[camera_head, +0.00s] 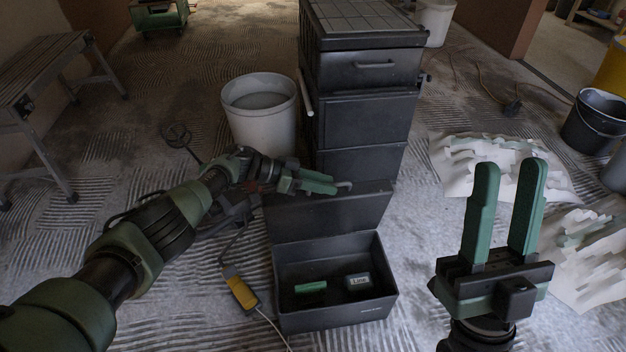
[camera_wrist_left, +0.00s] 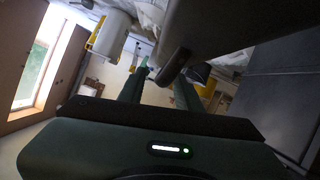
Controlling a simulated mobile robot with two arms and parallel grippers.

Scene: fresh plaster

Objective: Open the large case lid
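The large case (camera_head: 335,319) is a dark open-topped box on the floor in the head view. Its lid (camera_head: 330,218) stands raised, roughly upright, along the back edge. A green item (camera_head: 311,287) and a small box labelled "Line" (camera_head: 358,281) lie inside. My left gripper (camera_head: 328,183) is at the lid's top edge, beside a small grey handle (camera_head: 345,185). In the left wrist view its fingers (camera_wrist_left: 162,75) are apart, with a dark part close to their tips; contact is unclear. My right gripper (camera_head: 508,170) is open and empty, right of the case.
A tall stack of dark drawers (camera_head: 365,120) stands right behind the lid. A white bucket (camera_head: 260,115) is to its left. A yellow device with a cable (camera_head: 241,293) lies left of the case. Crumpled paper sheets (camera_head: 455,165) and a black bucket (camera_head: 597,122) are on the right.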

